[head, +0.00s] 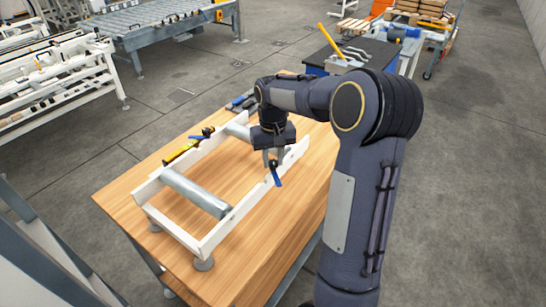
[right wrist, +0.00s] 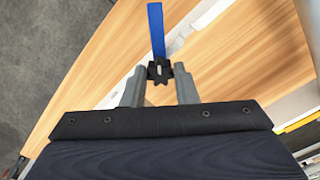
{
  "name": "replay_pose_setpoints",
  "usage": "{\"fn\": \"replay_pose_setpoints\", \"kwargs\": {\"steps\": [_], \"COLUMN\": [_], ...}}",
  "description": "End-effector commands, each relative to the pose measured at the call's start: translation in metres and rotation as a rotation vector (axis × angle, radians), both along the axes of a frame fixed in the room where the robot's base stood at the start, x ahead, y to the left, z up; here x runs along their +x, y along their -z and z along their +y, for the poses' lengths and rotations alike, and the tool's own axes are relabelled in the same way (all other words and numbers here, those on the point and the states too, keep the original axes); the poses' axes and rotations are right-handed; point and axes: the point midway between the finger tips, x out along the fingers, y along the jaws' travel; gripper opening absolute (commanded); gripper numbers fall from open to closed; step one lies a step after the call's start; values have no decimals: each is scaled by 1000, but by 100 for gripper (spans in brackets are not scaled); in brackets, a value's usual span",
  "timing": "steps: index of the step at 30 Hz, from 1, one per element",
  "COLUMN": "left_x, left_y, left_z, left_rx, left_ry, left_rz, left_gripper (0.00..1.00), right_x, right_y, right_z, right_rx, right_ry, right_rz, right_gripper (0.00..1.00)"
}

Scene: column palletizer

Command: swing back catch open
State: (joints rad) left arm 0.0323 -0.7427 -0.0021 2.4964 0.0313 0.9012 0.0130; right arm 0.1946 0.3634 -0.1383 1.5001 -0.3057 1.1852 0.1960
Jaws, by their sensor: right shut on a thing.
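The catch shows in the head view as a small blue lever (head: 275,177) at the right rail of a white roller frame (head: 215,236). In the right wrist view the blue lever (right wrist: 156,28) points away from a black star-shaped hub (right wrist: 159,70). My right gripper (head: 271,158) reaches down over the right rail. It is shut on the catch, with the grey fingertips (right wrist: 159,82) on either side of the black hub. The fingers partly hide the hub in the head view. My left gripper is not in view.
The frame holds grey rollers (head: 195,193) and stands on a wooden table (head: 262,240). A dark-topped bench (head: 365,52) stands behind. The table is bare to the right of the frame.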

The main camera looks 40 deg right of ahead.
Motion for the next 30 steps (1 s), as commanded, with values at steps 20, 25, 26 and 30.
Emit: {"fn": "replay_pose_setpoints", "kwargs": {"steps": [20, 25, 26, 30], "left_x": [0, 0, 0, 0], "left_y": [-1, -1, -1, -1], "left_z": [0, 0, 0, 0], "left_rx": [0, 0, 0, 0], "left_ry": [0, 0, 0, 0], "left_rz": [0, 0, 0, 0], "left_gripper": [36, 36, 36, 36], "right_x": [1, 1, 1, 0], "right_y": [-1, -1, -1, -1], "right_z": [-1, 0, 0, 0], "right_rx": [-2, -2, -1, -1], "right_ry": [-51, -50, -50, -50], "right_rz": [-5, -4, -3, -2], "right_gripper": [29, 48, 48, 48]}}
